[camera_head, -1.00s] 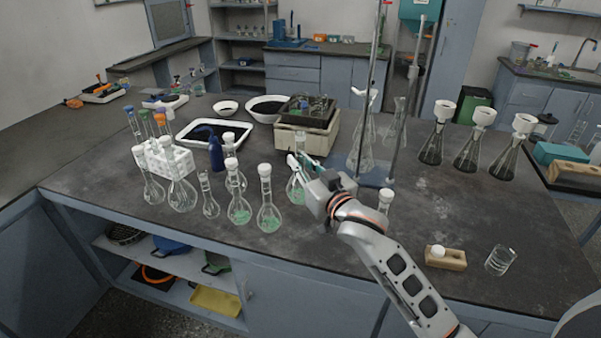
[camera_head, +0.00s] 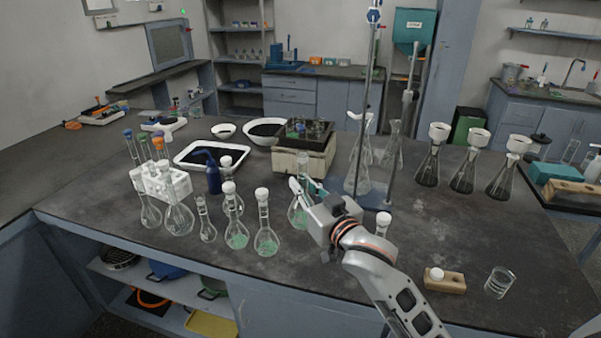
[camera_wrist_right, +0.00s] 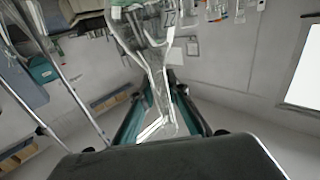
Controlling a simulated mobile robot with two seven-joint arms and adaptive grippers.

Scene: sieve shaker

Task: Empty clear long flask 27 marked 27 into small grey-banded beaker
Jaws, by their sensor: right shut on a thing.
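My right gripper (camera_head: 301,186) is shut on the neck of a clear long-necked flask (camera_head: 298,214) with green material in its bulb. The flask is upright, without a stopper, at the middle of the bench; I cannot tell whether it is lifted. In the right wrist view its clear glass (camera_wrist_right: 157,75) shows between the fingers. A white stopper (camera_head: 437,273) sits on a wooden block (camera_head: 446,283) left of the beaker. My left gripper is not seen.
Stoppered flasks (camera_head: 265,240) with green contents stand left of the gripper. A metal stand (camera_head: 376,200) with tall rods is behind it. White-topped dark flasks (camera_head: 463,175) stand at the back right. The bench between gripper and beaker is partly clear, with a stoppered vessel (camera_head: 383,222) in between.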

